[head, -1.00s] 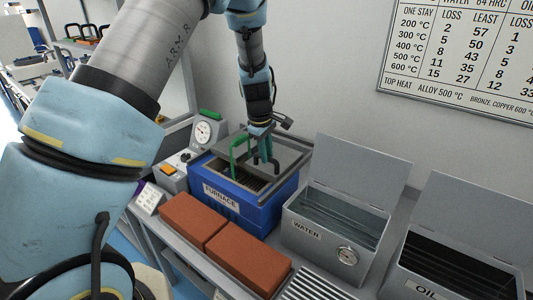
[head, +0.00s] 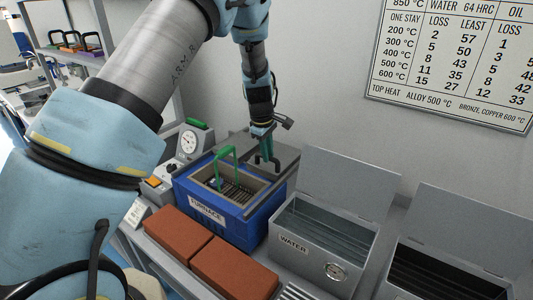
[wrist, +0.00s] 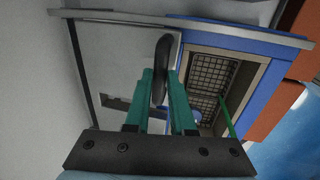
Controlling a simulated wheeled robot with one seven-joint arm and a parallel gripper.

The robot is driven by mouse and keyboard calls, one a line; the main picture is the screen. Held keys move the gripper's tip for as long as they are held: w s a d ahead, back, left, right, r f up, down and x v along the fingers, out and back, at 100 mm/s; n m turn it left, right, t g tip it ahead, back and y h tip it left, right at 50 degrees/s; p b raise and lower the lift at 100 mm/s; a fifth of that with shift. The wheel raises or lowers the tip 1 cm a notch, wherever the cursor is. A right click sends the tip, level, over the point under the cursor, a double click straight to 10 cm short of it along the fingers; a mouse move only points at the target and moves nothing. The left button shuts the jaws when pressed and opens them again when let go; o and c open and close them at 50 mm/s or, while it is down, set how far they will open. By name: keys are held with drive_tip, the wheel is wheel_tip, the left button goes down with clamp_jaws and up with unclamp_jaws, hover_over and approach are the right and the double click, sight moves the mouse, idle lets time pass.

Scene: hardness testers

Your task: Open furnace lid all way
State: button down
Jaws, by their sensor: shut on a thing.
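The blue furnace (head: 222,212) stands on the bench in the head view, its grey lid (head: 281,163) slid toward the back right. Much of the opening is uncovered, with a mesh basket inside and its green handle (head: 226,160) standing up. My gripper (head: 266,160) is over the lid. In the wrist view the green fingers (wrist: 168,95) are shut on the dark curved lid handle (wrist: 162,62). The grey lid (wrist: 122,62) is on the left there; the open chamber with the wire basket (wrist: 212,72) is on the right. The lid's far edge is partly hidden by my gripper in the head view.
Two red-brown bricks (head: 232,267) lie in front of the furnace. An open grey water tank (head: 318,240) is to its right, and an open oil tank (head: 440,272) beyond. A dial gauge (head: 188,142) is on the left. The wall is close behind.

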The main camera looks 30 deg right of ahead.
drive_tip(key=c, duration=0.8)
unclamp_jaws()
drive_tip(key=shift+o, duration=0.2)
wheel_tip(320, 180, up, 11)
drive_tip(key=s+a+b, duration=0.1)
drive_tip(key=b, duration=0.1)
drive_tip(key=shift+a+f, duration=0.2)
drive_tip(key=shift+a, duration=0.2)
drive_tip(key=a+m, duration=0.3)
drive_tip(key=a, duration=2)
drive_tip(key=s+a+m+y, duration=0.1)
drive_tip(key=s+a+m, duration=0.3)
drive_tip(key=s+a, duration=0.8)
drive_tip(key=a, duration=0.3)
drive_tip(key=shift+f+t+y, duration=0.3)
drive_tip(key=shift+f+y, duration=0.1)
